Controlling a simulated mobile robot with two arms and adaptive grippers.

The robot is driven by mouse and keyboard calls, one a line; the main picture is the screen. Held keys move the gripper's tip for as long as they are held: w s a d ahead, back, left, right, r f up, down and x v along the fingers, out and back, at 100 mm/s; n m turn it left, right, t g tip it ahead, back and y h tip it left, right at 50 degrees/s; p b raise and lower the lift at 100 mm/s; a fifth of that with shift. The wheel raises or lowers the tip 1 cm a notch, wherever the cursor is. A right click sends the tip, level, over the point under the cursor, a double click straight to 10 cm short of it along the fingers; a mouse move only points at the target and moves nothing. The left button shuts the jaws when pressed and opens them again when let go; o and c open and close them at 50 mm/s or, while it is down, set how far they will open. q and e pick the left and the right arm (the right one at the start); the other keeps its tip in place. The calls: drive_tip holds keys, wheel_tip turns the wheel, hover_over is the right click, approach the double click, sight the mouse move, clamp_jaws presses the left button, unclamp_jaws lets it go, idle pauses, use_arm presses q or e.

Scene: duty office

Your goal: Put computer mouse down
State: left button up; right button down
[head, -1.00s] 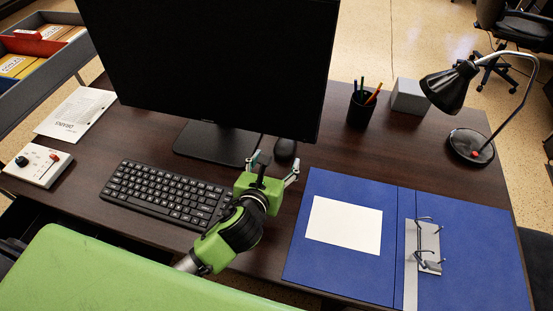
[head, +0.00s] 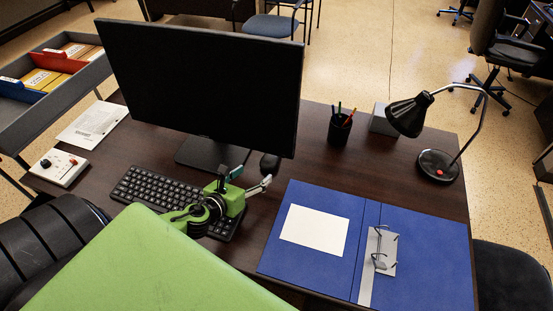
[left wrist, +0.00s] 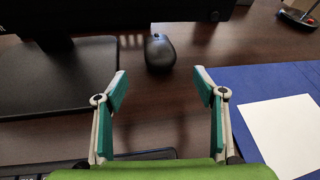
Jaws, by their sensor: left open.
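The black computer mouse (head: 270,163) rests on the dark desk beside the monitor stand. It also shows in the left wrist view (left wrist: 160,53), standing on the desk beyond the fingertips and between their lines. My left gripper (head: 245,178) is open and empty, low over the desk near the right end of the keyboard, a little short of the mouse. Its two teal-padded fingers are spread wide in the left wrist view (left wrist: 161,90). The fingers do not touch the mouse. My right gripper is not in view.
A black monitor (head: 200,85) stands behind the keyboard (head: 150,188). An open blue binder (head: 300,258) lies to the right. A pen cup (head: 339,130), a grey box (head: 383,120) and a lamp (head: 438,165) stand at the back right. A control box (head: 60,168) sits at the left.

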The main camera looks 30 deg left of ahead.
sight(267, 162)
use_arm(q)
drive_tip(key=x, duration=0.4)
drive_tip(key=shift+w, duration=0.3)
drive_tip(key=shift+w+f, duration=0.15)
drive_tip(key=shift+w, duration=0.2)
drive_tip(key=shift+w+f, duration=0.15)
drive_tip(key=shift+w, duration=0.6)
drive_tip(key=x, duration=0.3)
drive_tip(key=shift+w+a+r+p, duration=0.15)
drive_tip(key=shift+w+r+p, duration=0.05)
drive_tip(key=shift+w+p, duration=0.1)
drive_tip(key=shift+w+f, duration=0.2)
drive_tip(key=shift+w, duration=0.2)
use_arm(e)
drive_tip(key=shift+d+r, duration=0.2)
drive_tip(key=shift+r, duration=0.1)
